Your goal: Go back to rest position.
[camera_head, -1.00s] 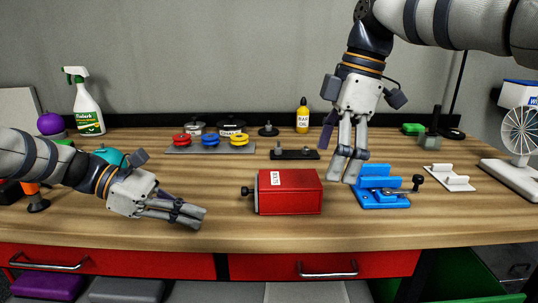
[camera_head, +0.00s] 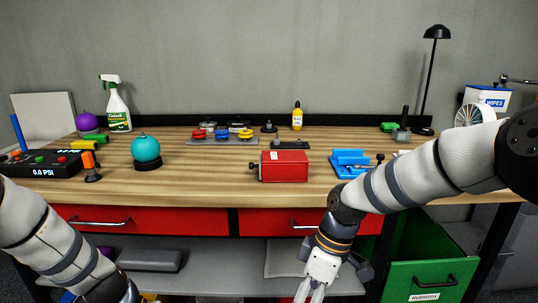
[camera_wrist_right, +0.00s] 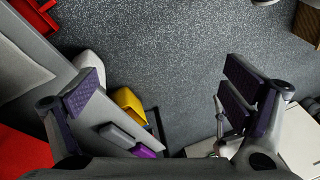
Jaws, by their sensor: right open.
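My right gripper (camera_head: 312,293) hangs low in front of the workbench, below the tabletop edge, pointing down. The head view cuts off its fingertips. In the right wrist view its two fingers (camera_wrist_right: 165,105) are spread wide with nothing held between them, and speckled grey floor shows beyond. My left arm comes in from the lower left of the head view and leaves at the bottom edge, so its gripper is out of sight.
The wooden workbench (camera_head: 210,183) holds a red box (camera_head: 284,167), a blue fixture (camera_head: 349,162), a teal ball (camera_head: 145,149) and a spray bottle (camera_head: 117,107). An open green drawer (camera_head: 425,255) stands right of my right gripper.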

